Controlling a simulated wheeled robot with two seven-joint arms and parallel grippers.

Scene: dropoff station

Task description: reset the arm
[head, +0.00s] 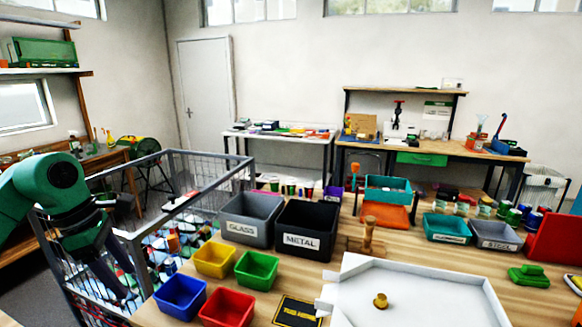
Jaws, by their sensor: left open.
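My left arm comes in from the left, green at the elbow. Its dark left gripper (110,287) hangs low over the near left part of a grey wire cage (143,242), left of the table. The gripper is open with nothing seen between its fingers. The mesh and low angle make the fingertips hard to make out. My right gripper is not in view.
The wooden table (378,242) holds a grey GLASS bin (250,229), a black METAL bin (302,240), small yellow, green, blue and red bins, and a white tray (420,285) with a brass-coloured knob. Mixed items fill the cage.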

